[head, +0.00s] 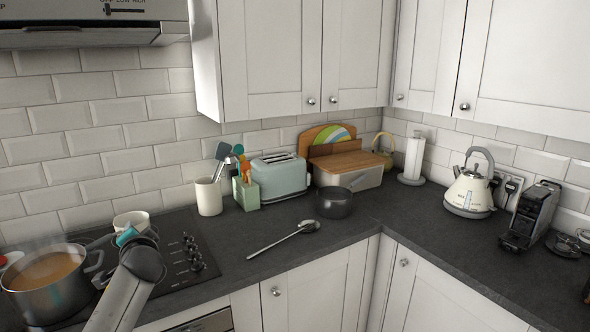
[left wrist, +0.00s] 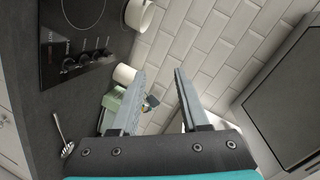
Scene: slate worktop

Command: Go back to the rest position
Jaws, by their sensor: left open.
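My left arm reaches in from the lower left in the head view, over the hob. Its gripper is largely hidden behind my own wrist there, with a teal part showing (head: 127,236). In the left wrist view my left gripper (left wrist: 157,84) is open, its two fingers well apart with nothing held between them. The fingers point toward the tiled wall, and the green utensil holder (left wrist: 118,104) shows partly behind one finger. My right gripper is in neither view.
A pot of brown liquid (head: 47,285) and a white pot (head: 131,219) stand around the hob (head: 178,268).

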